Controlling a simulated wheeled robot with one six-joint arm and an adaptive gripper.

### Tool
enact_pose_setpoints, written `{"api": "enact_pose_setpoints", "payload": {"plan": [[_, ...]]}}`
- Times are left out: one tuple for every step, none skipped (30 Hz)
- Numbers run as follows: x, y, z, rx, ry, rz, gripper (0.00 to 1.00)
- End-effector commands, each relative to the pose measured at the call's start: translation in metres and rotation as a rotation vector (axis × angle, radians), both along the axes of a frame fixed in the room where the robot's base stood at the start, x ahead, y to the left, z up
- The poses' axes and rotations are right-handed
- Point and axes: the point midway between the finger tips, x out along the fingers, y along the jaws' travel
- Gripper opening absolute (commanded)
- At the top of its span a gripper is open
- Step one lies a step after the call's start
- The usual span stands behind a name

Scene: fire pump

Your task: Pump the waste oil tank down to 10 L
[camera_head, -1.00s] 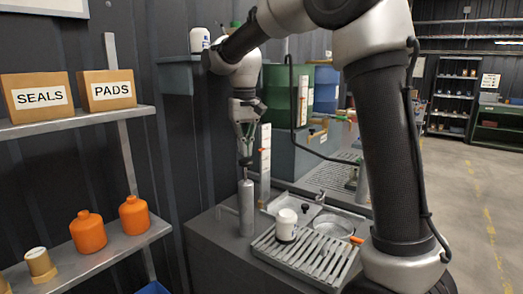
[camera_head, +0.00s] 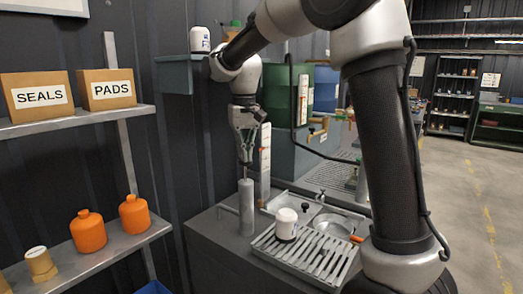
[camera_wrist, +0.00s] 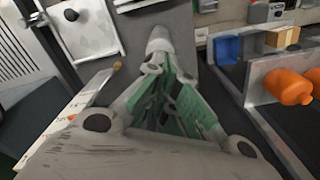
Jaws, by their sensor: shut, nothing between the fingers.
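The grey upright pump cylinder (camera_head: 246,207) stands on the dark bench below my gripper (camera_head: 245,162). My gripper points down and is shut, its fingertips just above the cylinder's top. Its green-padded fingers (camera_wrist: 165,105) fill the middle of the wrist view, and the pale cylinder (camera_wrist: 160,40) shows beyond them. The pump's handle is hidden or too small to make out at the fingertips. A white level gauge with orange marks (camera_head: 265,160) stands upright just right of the pump. It also shows in the wrist view (camera_wrist: 85,110), but its reading is too small to tell.
A white filter-like canister (camera_head: 286,224) stands on a slatted drain rack (camera_head: 305,258). Behind it is a tray with a round pan (camera_head: 337,223). A green drum (camera_head: 287,93) stands behind. Shelves with orange bottles (camera_head: 88,231) and boxes (camera_head: 106,90) are at left.

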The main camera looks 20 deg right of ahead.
Motion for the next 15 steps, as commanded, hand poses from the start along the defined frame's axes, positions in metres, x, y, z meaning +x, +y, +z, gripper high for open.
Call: {"api": "enact_pose_setpoints", "payload": {"plan": [[0.0, 0.0, -0.002, 0.0, 0.001, 0.0, 0.0], [0.0, 0.0, -0.003, 0.0, 0.001, 0.0, 0.0], [0.0, 0.0, -0.005, 0.0, 0.001, 0.0, 0.0], [0.0, 0.0, -0.006, 0.0, 0.001, 0.0, 0.0], [0.0, 0.0, -0.008, 0.0, 0.001, 0.0, 0.0], [0.0, 0.0, -0.009, 0.0, 0.001, 0.0, 0.0], [0.0, 0.0, -0.01, 0.0, 0.001, 0.0, 0.0], [0.0, 0.0, -0.012, 0.0, 0.001, 0.0, 0.0], [0.0, 0.0, -0.014, 0.0, 0.002, 0.0, 0.0], [0.0, 0.0, -0.015, 0.0, 0.002, 0.0, 0.0], [0.0, 0.0, -0.016, -0.001, 0.002, 0.0, 0.0], [0.0, 0.0, -0.018, -0.001, 0.003, 0.0, 0.0], [0.0, 0.0, -0.019, -0.001, 0.003, 0.0, 0.0], [0.0, 0.0, -0.02, -0.001, 0.003, 0.0, 0.0], [0.0, 0.0, -0.022, 0.0, 0.002, 0.0, 0.0]]}}
